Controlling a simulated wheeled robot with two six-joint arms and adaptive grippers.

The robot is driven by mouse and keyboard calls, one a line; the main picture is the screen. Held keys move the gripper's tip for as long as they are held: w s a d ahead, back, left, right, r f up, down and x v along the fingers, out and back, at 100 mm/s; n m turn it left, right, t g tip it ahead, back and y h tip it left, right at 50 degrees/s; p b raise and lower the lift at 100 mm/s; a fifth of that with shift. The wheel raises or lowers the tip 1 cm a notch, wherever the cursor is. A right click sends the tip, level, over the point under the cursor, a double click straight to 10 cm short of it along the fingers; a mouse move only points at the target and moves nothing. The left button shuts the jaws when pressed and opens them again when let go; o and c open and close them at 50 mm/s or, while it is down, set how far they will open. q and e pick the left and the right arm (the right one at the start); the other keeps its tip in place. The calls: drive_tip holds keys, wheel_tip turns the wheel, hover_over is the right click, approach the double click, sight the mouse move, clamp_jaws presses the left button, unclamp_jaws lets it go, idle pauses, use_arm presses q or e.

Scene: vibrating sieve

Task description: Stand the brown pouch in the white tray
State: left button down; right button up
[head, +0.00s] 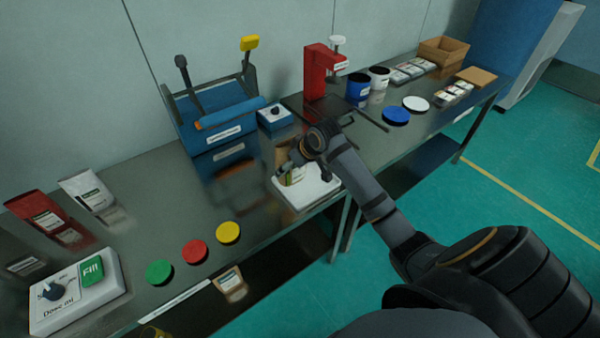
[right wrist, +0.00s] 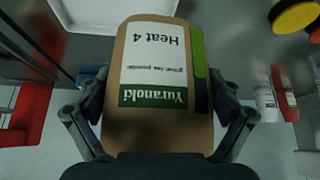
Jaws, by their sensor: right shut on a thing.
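The brown pouch (right wrist: 160,120), with a white and green label, fills the middle of the right wrist view. My right gripper (right wrist: 160,115) is shut on its two sides. In the head view my right gripper (head: 290,165) is above the back left part of the white tray (head: 318,190), at the table's front edge. The pouch (head: 293,176) is mostly hidden there by the gripper. I cannot tell whether its bottom touches the tray. A white surface, likely the tray (right wrist: 90,12), shows behind the pouch in the wrist view. My left gripper is not in view.
A blue sieve machine (head: 215,125) stands behind, left of the tray, and a red stand (head: 320,72) behind it. Green (head: 159,272), red (head: 195,251) and yellow (head: 228,233) discs lie front left. Another tan pouch (head: 231,284) shows below the front edge.

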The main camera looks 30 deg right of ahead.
drive_tip(key=d+f, duration=0.1)
drive_tip(key=w+d+f, duration=0.1)
drive_tip(key=f, duration=0.1)
drive_tip(key=d+f, duration=0.1)
drive_tip(key=shift+w+d+f, duration=0.1)
drive_tip(key=shift+w+f, duration=0.15)
drive_tip(key=shift+w, duration=0.1)
drive_tip(key=shift+d+f, duration=0.15)
drive_tip(key=shift+f, duration=0.05)
drive_tip(key=shift+w+f, duration=0.1)
drive_tip(key=shift+d+f+p, duration=0.25)
drive_tip(key=shift+f+p, duration=0.05)
wheel_tip(320, 180, down, 2)
drive_tip(key=shift+f+p, duration=0.15)
drive_tip(key=shift+p, duration=0.45)
drive_tip(key=shift+w+f, duration=0.1)
drive_tip(key=shift+f, duration=0.3)
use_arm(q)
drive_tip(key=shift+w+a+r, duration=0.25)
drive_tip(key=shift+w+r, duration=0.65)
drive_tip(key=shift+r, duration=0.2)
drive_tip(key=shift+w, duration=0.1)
use_arm(e)
drive_tip(key=o, duration=1.1)
drive_tip(key=shift+f, duration=0.1)
